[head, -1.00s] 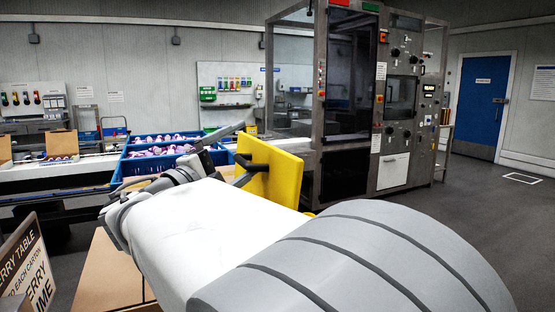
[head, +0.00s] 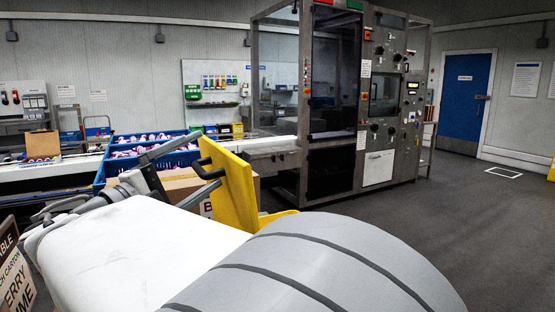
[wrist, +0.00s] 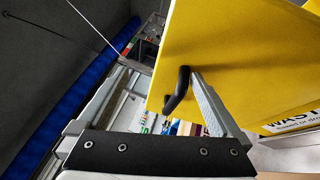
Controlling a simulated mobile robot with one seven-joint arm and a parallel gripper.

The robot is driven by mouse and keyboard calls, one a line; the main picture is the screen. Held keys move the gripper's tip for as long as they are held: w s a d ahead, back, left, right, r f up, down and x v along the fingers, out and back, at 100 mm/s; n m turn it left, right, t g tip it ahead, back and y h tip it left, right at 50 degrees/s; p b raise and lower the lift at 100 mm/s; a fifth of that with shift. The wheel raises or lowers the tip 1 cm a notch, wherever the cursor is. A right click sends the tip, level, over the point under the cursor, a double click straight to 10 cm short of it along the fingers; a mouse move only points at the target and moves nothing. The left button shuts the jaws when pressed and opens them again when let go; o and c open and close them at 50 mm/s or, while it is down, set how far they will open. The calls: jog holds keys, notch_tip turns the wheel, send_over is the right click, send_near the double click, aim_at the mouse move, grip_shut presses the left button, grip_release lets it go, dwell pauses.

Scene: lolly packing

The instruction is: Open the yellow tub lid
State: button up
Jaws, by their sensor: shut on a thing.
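The yellow tub lid (head: 234,190) stands steeply raised in the head view, with its black handle (head: 206,168) on the side facing my gripper (head: 192,153). A yellow edge of the tub (head: 278,217) shows below the lid, and my arm hides most of the tub. In the wrist view the lid (wrist: 235,60) fills the upper right. The black handle (wrist: 178,92) is at the fingers of my gripper (wrist: 162,80), against the right finger. The gripper is shut on the handle. A labelled yellow tub face (wrist: 290,122) shows at the right edge.
A blue crate (head: 125,168) of wrapped lollies stands behind, beside a conveyor. A cardboard carton (head: 183,187) is behind the lid. A tall steel machine (head: 375,150) stands beyond. A printed sign (head: 15,270) is at left. The floor at right is clear.

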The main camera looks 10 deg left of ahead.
jog(key=shift+m+t, duration=0.3)
jog(key=shift+m, duration=0.1)
jog(key=s+r, duration=0.3)
jog(key=s, duration=0.1)
jog(key=shift+a+r, duration=0.3)
jog(key=shift+c, duration=0.5)
jog(key=a+r+p+v, duration=0.1)
jog(key=v, duration=0.7)
jog(key=shift+a+p, duration=0.35)
jog(key=shift+p, duration=0.05)
jog(key=shift+w, duration=0.1)
